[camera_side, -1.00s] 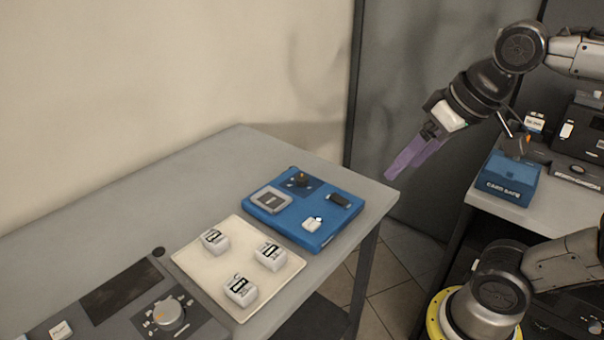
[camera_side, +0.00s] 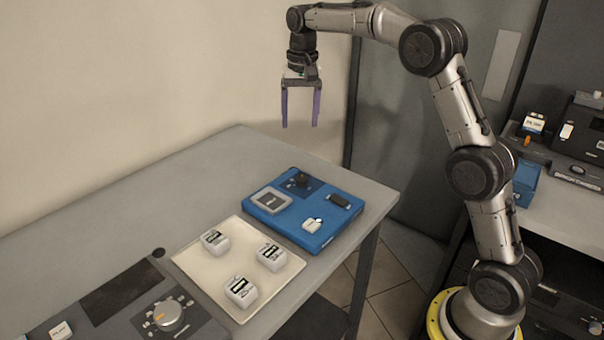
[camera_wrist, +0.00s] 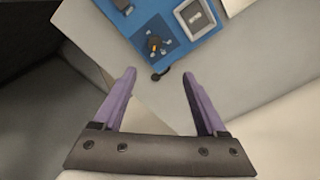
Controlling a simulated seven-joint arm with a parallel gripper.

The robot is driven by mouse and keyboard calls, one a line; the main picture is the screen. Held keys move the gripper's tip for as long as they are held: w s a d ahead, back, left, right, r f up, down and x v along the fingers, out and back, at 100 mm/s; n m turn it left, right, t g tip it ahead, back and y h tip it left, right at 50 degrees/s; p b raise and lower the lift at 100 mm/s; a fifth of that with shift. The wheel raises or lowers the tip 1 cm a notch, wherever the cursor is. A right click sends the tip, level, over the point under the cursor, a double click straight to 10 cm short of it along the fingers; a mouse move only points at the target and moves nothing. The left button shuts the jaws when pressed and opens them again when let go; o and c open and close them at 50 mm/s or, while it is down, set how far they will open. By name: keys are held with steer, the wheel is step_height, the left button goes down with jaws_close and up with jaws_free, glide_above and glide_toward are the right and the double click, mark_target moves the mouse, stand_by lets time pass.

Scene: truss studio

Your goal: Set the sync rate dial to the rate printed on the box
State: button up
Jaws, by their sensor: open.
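A dark knob (camera_side: 302,180) with marks around it sits on a dark blue square at the back of the blue panel (camera_side: 290,228); it also shows in the wrist view (camera_wrist: 154,43). A larger silver dial (camera_side: 168,315) with an orange mark is on the grey console (camera_side: 140,325) at the front left. I cannot tell which one is the sync rate dial. Several white boxes with black print, one in front (camera_side: 240,292), are on the cream tray; the print is too small to read. My gripper (camera_side: 300,125) is open and empty, pointing down, high above the table's back; its purple fingers (camera_wrist: 159,75) show in the wrist view.
The cream tray (camera_side: 197,278) lies between console and blue panel. The panel also carries a grey framed piece (camera_side: 271,199), a black piece (camera_side: 339,200) and a white piece (camera_side: 312,225). A second table with equipment (camera_side: 580,130) stands right. The grey table's back left is clear.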

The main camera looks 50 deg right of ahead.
mark_target(302, 178)
steer(key=shift+g, duration=0.4)
steer(key=f, duration=1.1)
steer(key=d+f, duration=0.1)
steer(key=f, duration=0.5)
steer(key=shift+w+f, duration=0.1)
steer(key=shift+w, duration=0.05)
jaws_close()
